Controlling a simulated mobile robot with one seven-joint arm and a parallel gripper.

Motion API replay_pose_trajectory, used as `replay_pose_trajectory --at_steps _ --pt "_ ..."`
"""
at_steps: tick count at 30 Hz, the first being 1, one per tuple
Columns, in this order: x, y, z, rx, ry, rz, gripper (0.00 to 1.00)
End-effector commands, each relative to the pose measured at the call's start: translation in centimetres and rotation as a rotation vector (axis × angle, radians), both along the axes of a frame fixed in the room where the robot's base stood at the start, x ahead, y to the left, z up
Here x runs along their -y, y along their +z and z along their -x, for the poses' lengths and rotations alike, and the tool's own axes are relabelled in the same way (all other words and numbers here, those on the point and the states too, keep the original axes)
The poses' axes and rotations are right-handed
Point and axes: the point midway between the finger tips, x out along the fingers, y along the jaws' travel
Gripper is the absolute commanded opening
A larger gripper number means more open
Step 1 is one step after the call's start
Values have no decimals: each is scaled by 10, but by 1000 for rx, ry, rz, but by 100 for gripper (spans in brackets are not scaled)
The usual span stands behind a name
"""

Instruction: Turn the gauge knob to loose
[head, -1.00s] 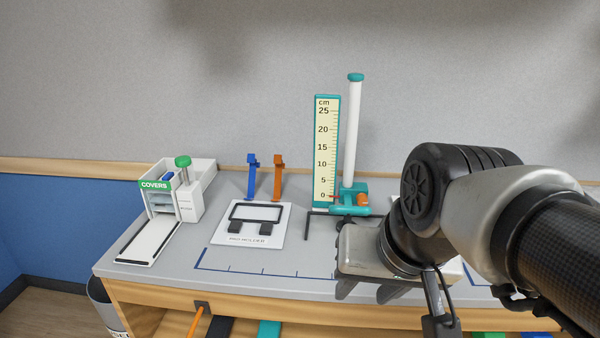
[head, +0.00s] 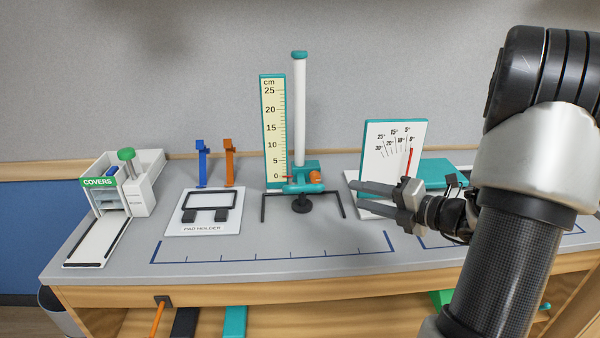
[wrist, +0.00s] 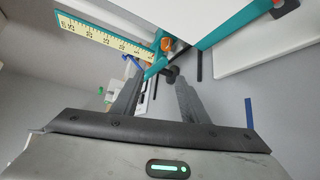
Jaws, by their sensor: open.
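The height gauge has a cream cm scale (head: 273,130) with a teal frame and a white post (head: 299,110) with a teal cap. Its teal carriage (head: 304,184) sits low, with a red pointer near 0. The orange knob (head: 315,177) is on the carriage's right side; in the wrist view the orange knob (wrist: 168,44) shows just beyond my fingers. My gripper (head: 352,198) is open and empty, pointing left, to the right of the knob and apart from it in the head view. The knob's exact setting is too small to tell.
A white angle dial board (head: 385,142) with a red needle stands behind my gripper. A pad holder (head: 203,222), blue (head: 202,163) and orange (head: 229,163) clips and a covers dispenser (head: 97,184) are to the left. The grey tabletop in front is clear.

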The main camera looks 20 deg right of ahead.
Motion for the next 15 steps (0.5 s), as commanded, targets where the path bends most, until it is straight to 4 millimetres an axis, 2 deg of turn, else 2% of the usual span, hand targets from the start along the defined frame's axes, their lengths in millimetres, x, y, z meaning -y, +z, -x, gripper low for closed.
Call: replay_pose_trajectory --at_steps 1,4,8,15 --pt "14 -5 -1 -8 -49 -51 40" --pt "24 -8 -6 -12 -92 -97 40" --pt "17 -12 -20 -11 -92 -101 40" --pt "-6 -24 -65 -12 -88 -96 40"
